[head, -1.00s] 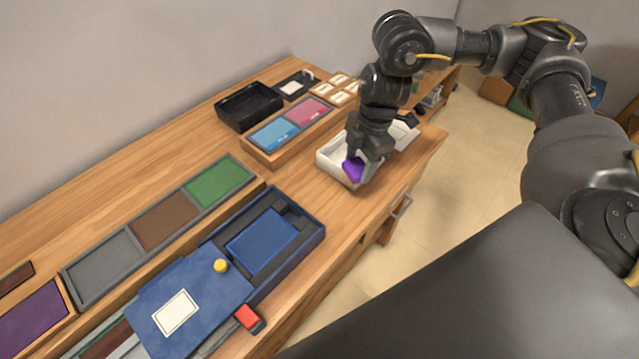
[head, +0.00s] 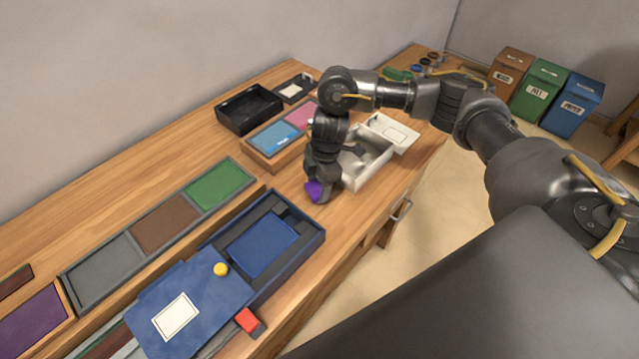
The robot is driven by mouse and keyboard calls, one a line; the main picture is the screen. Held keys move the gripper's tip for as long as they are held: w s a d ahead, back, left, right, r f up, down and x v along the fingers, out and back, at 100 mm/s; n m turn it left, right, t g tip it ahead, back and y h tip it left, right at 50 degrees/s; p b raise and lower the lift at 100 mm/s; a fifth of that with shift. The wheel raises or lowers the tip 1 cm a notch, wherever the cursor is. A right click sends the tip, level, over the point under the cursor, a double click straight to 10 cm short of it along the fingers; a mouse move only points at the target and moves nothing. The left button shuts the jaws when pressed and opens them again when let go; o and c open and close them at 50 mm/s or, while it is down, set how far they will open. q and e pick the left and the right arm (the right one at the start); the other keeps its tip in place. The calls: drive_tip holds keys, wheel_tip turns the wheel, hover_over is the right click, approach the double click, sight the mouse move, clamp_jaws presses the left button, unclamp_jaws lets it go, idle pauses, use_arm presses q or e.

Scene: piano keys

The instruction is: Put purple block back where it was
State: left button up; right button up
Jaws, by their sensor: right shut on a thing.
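The purple block (head: 314,190) is in my right gripper (head: 322,188), which is shut on it. The gripper hides part of the block. They are over the wooden table, left of the white box (head: 372,172) and just beyond the right corner of the blue box. I cannot tell whether the block touches the table. The white box is open and its inside looks empty where it shows. A purple panel (head: 32,322) lies at the lower left of the table. My left gripper is not in view.
An open blue box (head: 316,240) with a blue piece inside stands at the front edge, its lid beside it. A tray with grey, brown and green panels (head: 218,186) lies behind. A blue and pink tray (head: 273,138) and black box (head: 249,108) stand further back.

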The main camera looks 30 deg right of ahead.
drive_tip(key=shift+f, duration=0.15)
drive_tip(key=shift+f, duration=0.15)
drive_tip(key=o, duration=1)
drive_tip(key=shift+c, duration=0.2)
wheel_tip(320, 180, up, 12)
drive_tip(key=d, duration=0.2)
